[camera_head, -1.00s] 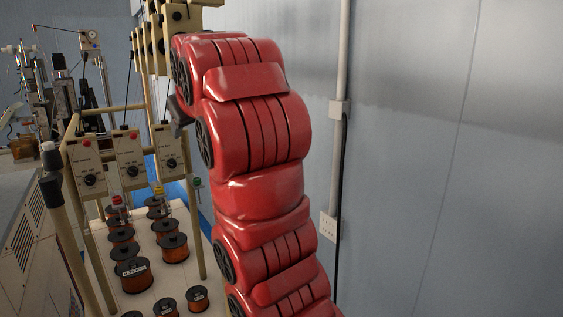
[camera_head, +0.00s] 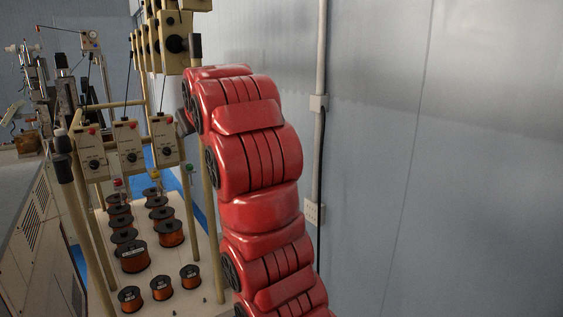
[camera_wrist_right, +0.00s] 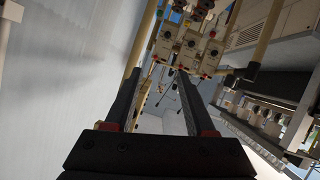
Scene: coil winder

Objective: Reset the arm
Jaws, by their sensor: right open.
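My red right arm rises through the middle of the head view, raised and bent over beside the coil winder's stand. Its gripper is mostly hidden behind the arm there; only a dark part shows at its left edge. In the right wrist view, my right gripper (camera_wrist_right: 157,92) has its two dark fingers apart with nothing between them. The winder's control boxes (camera_wrist_right: 190,45) lie beyond the fingertips. My left gripper is in neither current view.
The coil winder's control boxes (camera_head: 129,143) hang on a beige frame left of my arm. Several copper wire spools (camera_head: 133,257) stand on the pale base below. A grey wall (camera_head: 450,150) with a conduit (camera_head: 319,60) is at right. A grey cabinet (camera_head: 40,235) is at left.

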